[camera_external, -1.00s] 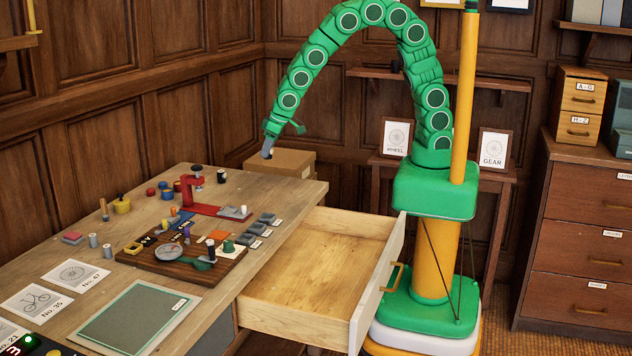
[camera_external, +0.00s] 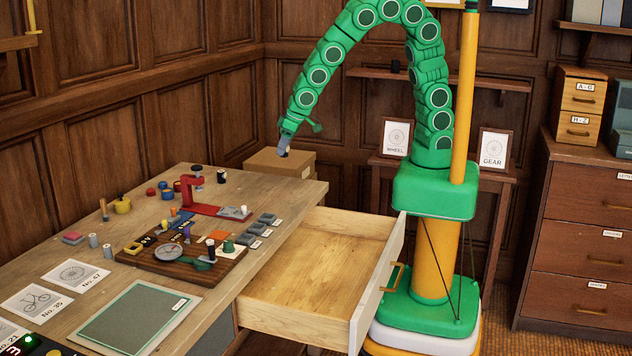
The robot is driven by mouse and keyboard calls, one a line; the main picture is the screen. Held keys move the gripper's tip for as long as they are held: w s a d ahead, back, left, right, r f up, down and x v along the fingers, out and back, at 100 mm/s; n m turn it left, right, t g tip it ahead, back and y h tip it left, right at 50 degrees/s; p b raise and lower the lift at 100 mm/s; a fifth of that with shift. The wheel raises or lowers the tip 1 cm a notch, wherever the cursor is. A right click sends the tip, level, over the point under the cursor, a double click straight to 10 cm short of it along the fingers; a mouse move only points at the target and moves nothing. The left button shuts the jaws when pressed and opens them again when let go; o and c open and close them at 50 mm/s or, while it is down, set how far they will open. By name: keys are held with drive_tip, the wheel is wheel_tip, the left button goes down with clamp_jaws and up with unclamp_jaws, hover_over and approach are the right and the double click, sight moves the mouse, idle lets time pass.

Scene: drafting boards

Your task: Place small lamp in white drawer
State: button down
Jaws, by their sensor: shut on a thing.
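The white drawer (camera_external: 374,290) is pulled open at the table's right side. Its wooden inside (camera_external: 315,262) is empty. My gripper is higher than the drawer and beyond its far side.
The table (camera_external: 60,244) bears a red press (camera_external: 193,190), a dark wooden board (camera_external: 160,262) with small parts, grey trays, cards and a green-edged mat (camera_external: 135,318). A cardboard box (camera_external: 281,163) stands behind the table. The space above the drawer is clear.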

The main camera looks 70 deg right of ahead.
drive_tip(key=s+a+f+m+g+h, duration=0.1)
drive_tip(key=s+a+f+m+h, duration=0.15)
drive_tip(key=s+f+m, duration=0.55)
drive_tip(key=s+a+f+m+g+h, duration=0.1)
drive_tip(key=s+a+f+m, duration=0.3)
drive_tip(key=s, duration=0.9)
drive_tip(key=s+a+f+m+g+h, duration=0.1)
drive_tip(key=s+a+f+m+h, duration=0.1)
drive_tip(key=s+a+f+m, duration=0.45)
drive_tip(key=shift+n+y, duration=0.25)
drive_tip(key=shift+n, duration=0.7)
drive_tip(key=shift+s+d+f, duration=0.5)
drive_tip(key=shift+s+f, duration=0.15)
drive_tip(key=shift+f, duration=0.75)
drive_tip(key=shift+s+d+f, duration=0.45)
drive_tip(key=shift+s+f, duration=0.15)
drive_tip(key=shift+f, duration=0.8)
drive_tip(key=shift+s+d+f, duration=0.5)
drive_tip(key=shift+s+f, duration=0.15)
drive_tip(key=shift+f, duration=0.75)
drive_tip(key=c, duration=0.8)
unclamp_jaws()
drive_tip(key=shift+f, duration=0.1)
drive_tip(key=v, duration=1.2)
drive_tip(key=shift+w, duration=0.1)
